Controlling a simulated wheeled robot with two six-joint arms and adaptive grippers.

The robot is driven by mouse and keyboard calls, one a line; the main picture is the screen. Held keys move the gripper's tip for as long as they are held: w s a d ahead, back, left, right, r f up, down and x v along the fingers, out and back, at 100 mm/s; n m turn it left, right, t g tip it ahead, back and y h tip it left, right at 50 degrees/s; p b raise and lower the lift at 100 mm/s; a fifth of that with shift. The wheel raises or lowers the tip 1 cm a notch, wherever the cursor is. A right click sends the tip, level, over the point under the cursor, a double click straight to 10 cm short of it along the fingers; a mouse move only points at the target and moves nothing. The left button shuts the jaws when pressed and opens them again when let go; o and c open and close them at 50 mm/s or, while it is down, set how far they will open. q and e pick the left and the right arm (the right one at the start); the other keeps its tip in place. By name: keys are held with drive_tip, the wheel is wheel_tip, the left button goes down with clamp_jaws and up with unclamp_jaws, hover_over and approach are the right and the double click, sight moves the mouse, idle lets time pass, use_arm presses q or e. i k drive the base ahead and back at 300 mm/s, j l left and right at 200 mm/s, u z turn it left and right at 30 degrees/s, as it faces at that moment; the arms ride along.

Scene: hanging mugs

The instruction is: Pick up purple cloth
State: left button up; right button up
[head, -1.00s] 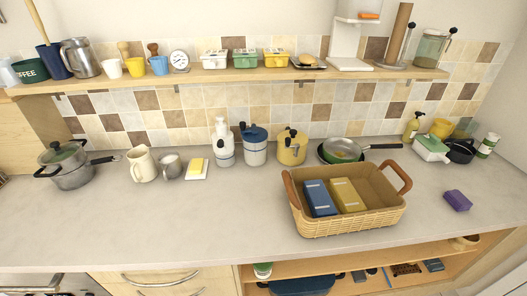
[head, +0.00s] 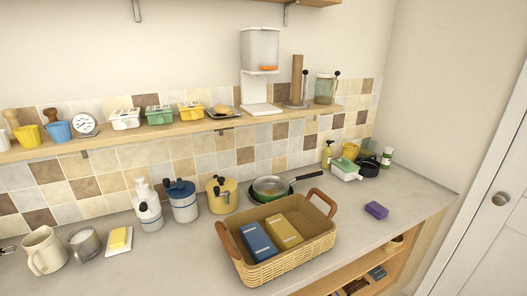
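The purple cloth (head: 376,210) lies folded in a small block on the grey countertop (head: 412,202), to the right of the wicker basket. It lies alone, with bare counter around it. The wicker basket (head: 290,268) holds a blue folded block (head: 258,243) and a yellow folded block (head: 284,232). Neither of my grippers shows in the head view.
Behind the cloth stand a white dish with a green lid (head: 345,169), a black pot (head: 369,166) and a yellow soap bottle (head: 327,155). A frying pan (head: 271,187) sits behind the basket. A white door (head: 490,225) is at the right.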

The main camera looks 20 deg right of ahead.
sight(378, 211)
drive_tip(key=z, duration=1.65)
drive_tip(key=i+l+u, duration=0.2)
drive_tip(key=u, duration=0.3)
drive_tip(key=i+l+u, duration=0.1)
drive_tip(key=l+u, duration=0.2)
drive_tip(key=u, duration=0.15)
drive_tip(key=i+l+u, duration=0.1)
drive_tip(key=l+u, duration=0.2)
drive_tip(key=u, duration=0.2)
